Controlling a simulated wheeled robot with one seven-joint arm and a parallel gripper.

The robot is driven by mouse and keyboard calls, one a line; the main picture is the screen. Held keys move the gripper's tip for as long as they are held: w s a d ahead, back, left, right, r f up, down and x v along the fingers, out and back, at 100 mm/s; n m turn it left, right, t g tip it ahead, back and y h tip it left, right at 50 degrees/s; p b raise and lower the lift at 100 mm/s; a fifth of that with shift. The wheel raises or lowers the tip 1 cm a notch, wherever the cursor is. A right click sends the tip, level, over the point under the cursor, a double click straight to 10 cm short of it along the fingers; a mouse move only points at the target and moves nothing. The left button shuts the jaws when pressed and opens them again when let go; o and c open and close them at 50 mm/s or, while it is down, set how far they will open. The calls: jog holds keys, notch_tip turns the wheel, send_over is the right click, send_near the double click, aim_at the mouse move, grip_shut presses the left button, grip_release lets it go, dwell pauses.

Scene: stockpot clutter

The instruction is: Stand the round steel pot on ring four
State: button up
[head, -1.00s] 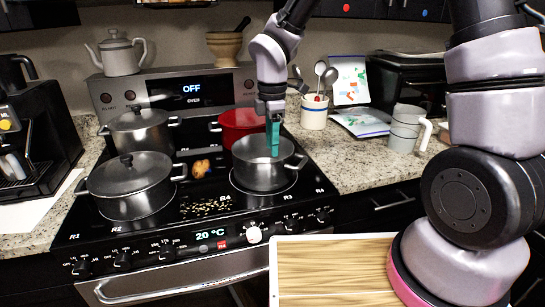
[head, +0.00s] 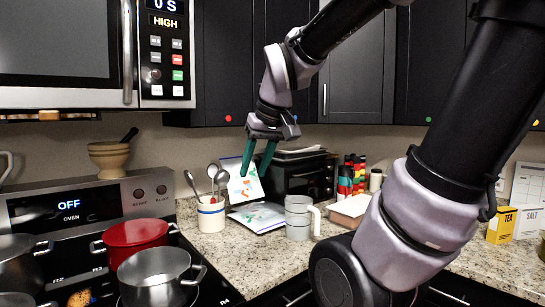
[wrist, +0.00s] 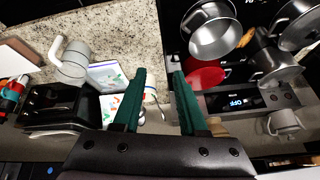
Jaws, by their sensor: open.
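The round steel pot (head: 158,285), lidless and empty-looking, stands upright on the front-right ring of the black hob. The mark R4 shows on the hob beside it. Its lower part is cut off by the head picture's bottom edge. It also shows in the wrist view (wrist: 215,38). My gripper (head: 256,165) is open and empty, with its green fingers apart, high above the counter and to the right of the pot. The fingers also show in the wrist view (wrist: 159,78). Nothing is between them.
A red pot (head: 134,234) stands behind the steel pot. A lidded steel pot (wrist: 277,66) stands to its left in the head view. A utensil crock (head: 211,215), grey mugs (head: 298,218) and a black toaster (head: 305,178) stand on the counter. A microwave (head: 70,45) hangs above.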

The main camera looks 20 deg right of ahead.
jog(key=s+d+r+m, duration=0.1)
jog(key=s+m+t, duration=0.1)
jog(key=m, duration=0.1)
jog(key=s+d+r+m, duration=0.1)
jog(key=s, duration=0.1)
jog(key=shift+d+r+m+t+y, duration=0.3)
jog(key=shift+d+m+t, duration=0.05)
jog(key=shift+m+t, duration=0.05)
